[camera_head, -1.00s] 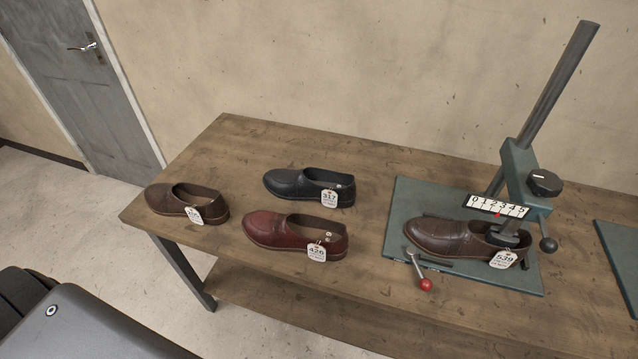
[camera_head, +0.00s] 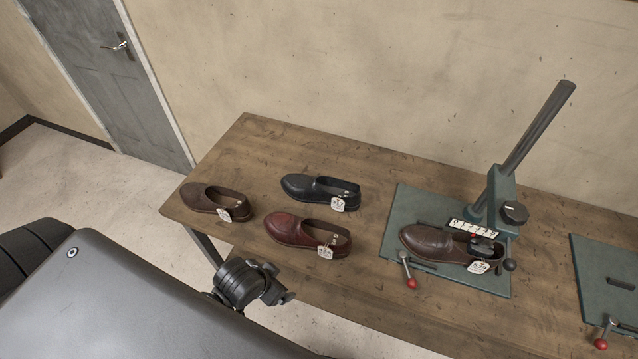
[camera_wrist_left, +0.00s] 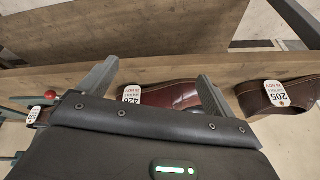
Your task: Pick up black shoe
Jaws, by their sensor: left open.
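The black shoe (camera_head: 320,190) lies on the wooden table behind the red-brown shoe (camera_head: 308,232), with a white tag at its heel. I cannot make it out in the left wrist view. My left gripper (camera_head: 280,283) is in front of the table's front edge, apart from all the shoes. In the left wrist view its two fingers (camera_wrist_left: 155,85) stand wide apart and empty, with the red-brown shoe (camera_wrist_left: 172,96) showing between and beyond them. My right gripper is not in view.
A brown shoe (camera_head: 215,200) stands at the table's left end. Another brown shoe (camera_head: 440,243) sits in the green stitching machine (camera_head: 497,200) on the right. A second green plate (camera_head: 612,270) lies farther right. The table (camera_head: 370,300) is bare in front of the red-brown shoe.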

